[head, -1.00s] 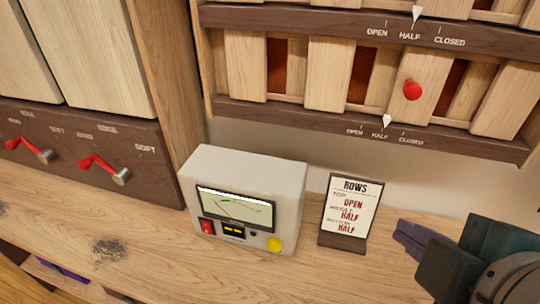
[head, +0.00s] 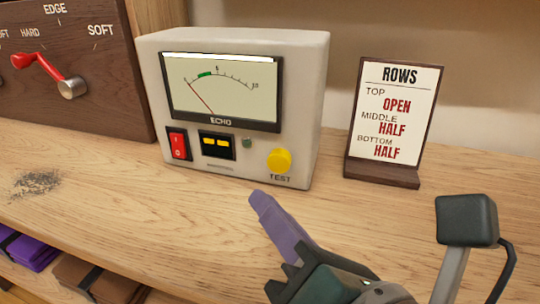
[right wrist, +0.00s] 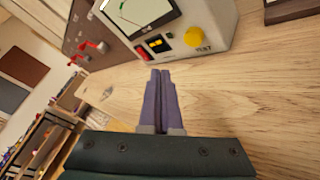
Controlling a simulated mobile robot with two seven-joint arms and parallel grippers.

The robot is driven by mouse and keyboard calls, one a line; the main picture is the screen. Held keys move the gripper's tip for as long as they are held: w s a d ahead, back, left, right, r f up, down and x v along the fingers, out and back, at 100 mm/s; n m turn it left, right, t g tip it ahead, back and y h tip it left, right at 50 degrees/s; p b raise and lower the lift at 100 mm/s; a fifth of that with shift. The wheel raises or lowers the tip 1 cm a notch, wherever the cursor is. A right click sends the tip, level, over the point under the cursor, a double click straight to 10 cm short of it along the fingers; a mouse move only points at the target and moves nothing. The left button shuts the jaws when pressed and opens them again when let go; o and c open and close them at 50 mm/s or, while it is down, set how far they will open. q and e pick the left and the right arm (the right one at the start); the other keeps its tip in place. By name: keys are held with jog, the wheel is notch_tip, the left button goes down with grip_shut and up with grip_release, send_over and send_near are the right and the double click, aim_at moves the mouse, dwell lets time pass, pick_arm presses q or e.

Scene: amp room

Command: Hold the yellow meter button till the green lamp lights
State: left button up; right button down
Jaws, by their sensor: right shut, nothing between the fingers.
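The cream echo meter (head: 235,95) stands on the wooden bench. Its yellow test button (head: 279,160) is at the lower right of its front face; it also shows in the right wrist view (right wrist: 194,38). A small lamp (head: 247,143) left of the button looks dull dark green, not lit. The meter needle points to the left end of the scale, short of the green band. My right gripper (head: 258,198) is shut and empty, its purple fingers over the bench in front of the button, apart from it. My left gripper is not in view.
A card stand (head: 392,120) headed ROWS is right of the meter. A dark panel with a red lever (head: 40,68) is at the left. Dark specks (head: 37,184) lie on the bench. Folded cloths (head: 95,279) sit below the bench edge. The bench front is mostly clear.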

aim_at(279, 162)
jog(key=f, duration=0.1)
jog(key=a+f+n+b, duration=0.1)
jog(key=f+n+y, duration=0.1)
jog(key=shift+s+a+b, duration=0.2)
jog(key=shift+a+b, duration=0.1)
jog(key=shift+b, duration=0.05)
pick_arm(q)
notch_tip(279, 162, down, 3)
pick_arm(e)
jog(key=shift+w, duration=0.1)
jog(key=shift+w+d, duration=0.2)
jog(key=shift+w, duration=0.4)
jog(key=w, duration=0.2)
jog(key=w+d, duration=0.1)
jog(key=w, duration=0.1)
jog(key=w+d, duration=0.1)
jog(key=w, duration=0.1)
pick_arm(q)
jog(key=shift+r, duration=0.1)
pick_arm(e)
jog(key=shift+w+d, duration=0.15)
jog(key=shift+w, duration=0.4)
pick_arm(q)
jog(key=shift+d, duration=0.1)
